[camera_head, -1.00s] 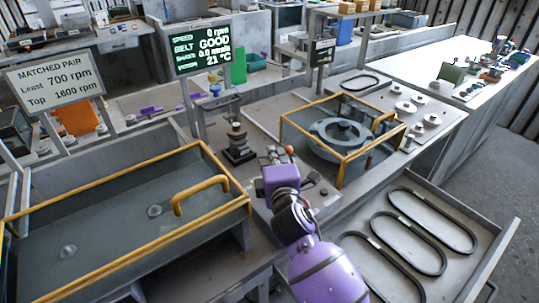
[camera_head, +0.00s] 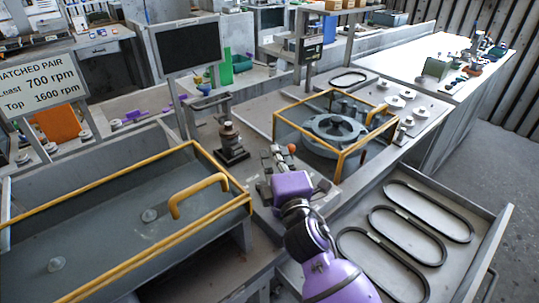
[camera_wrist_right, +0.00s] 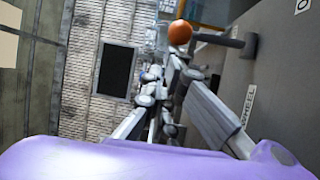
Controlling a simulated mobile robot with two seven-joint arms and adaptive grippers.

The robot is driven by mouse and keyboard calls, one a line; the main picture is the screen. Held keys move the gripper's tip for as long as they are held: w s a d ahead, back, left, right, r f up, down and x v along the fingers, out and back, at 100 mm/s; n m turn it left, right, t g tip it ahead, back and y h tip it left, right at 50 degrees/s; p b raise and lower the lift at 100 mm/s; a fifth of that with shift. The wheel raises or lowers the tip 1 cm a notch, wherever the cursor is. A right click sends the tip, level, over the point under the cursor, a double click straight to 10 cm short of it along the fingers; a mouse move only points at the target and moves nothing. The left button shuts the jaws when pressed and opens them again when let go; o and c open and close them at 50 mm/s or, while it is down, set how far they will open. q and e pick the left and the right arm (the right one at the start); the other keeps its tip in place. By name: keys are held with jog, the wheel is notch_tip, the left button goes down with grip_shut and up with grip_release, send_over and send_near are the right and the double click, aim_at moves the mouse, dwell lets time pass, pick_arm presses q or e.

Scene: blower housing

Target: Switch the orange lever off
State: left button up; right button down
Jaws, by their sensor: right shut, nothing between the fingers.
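The orange lever shows as an orange ball knob (camera_head: 291,148) in the head view, on the panel between the two yellow-framed boxes. In the right wrist view the orange knob (camera_wrist_right: 180,32) sits at the end of a short dark rod that reaches right to the grey panel. My right gripper (camera_head: 276,154) is shut and empty, just left of the knob. In the wrist view its fingers (camera_wrist_right: 165,78) lie just below the knob; I cannot tell whether they touch it. My left gripper is not in view.
A black display (camera_head: 187,47) stands behind the bench. A yellow-framed box (camera_head: 352,152) holds a round housing right of my gripper; another yellow-framed bin (camera_head: 85,215) stands at left. A drawer with several belts (camera_head: 484,262) is open at front right. A dark stacked part (camera_head: 231,146) stands near the gripper.

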jog(key=shift+s+d+f, duration=0.2)
jog(key=shift+d+f, duration=0.05)
jog(key=shift+f, duration=0.1)
jog(key=shift+s+d+m+t+b, duration=0.2)
jog(key=shift+s+m+t+b, duration=0.1)
jog(key=shift+m+t+b, duration=0.3)
jog(key=shift+s+d+r, duration=0.1)
jog(key=shift+s+d, duration=0.1)
jog(key=shift+s, duration=0.1)
jog(key=shift+s+d, duration=0.35)
jog(key=shift+s, duration=0.05)
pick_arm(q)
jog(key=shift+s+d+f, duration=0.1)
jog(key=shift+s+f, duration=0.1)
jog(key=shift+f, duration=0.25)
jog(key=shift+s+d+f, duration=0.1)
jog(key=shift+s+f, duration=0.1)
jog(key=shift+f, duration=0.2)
pick_arm(e)
jog(key=v, duration=1.2)
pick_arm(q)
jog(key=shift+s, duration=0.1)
